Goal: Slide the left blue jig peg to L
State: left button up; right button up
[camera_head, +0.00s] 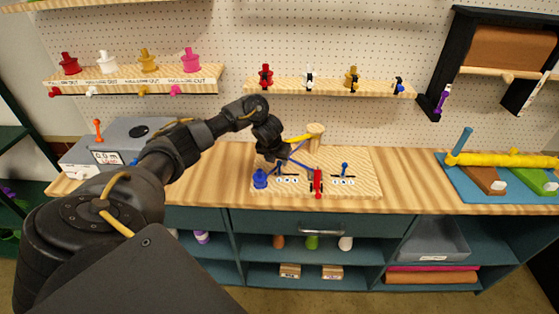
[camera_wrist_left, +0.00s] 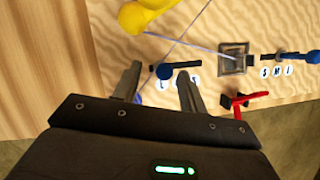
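The left blue jig peg (camera_wrist_left: 166,71) shows in the left wrist view at a short dark slot, its round head near the printed L. Its exact base position is hard to tell. My left gripper (camera_wrist_left: 158,87) is open, with one finger on each side of the peg's head; whether they touch it I cannot tell. A finger covers part of the label row. In the head view my left gripper (camera_head: 279,162) is low over the wooden jig board (camera_head: 365,187) and mostly hides this peg. My right gripper is not in view.
A second blue peg (camera_head: 344,167) stands in the right slot.

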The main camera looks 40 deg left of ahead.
pick_arm(q)
jog(key=shift+a, duration=0.1)
jog(key=shift+r, duration=0.25)
jog(key=p+v, duration=0.2)
jog(key=v, duration=0.8)
jog(key=shift+s+p, duration=0.25)
jog(key=shift+p, duration=0.05)
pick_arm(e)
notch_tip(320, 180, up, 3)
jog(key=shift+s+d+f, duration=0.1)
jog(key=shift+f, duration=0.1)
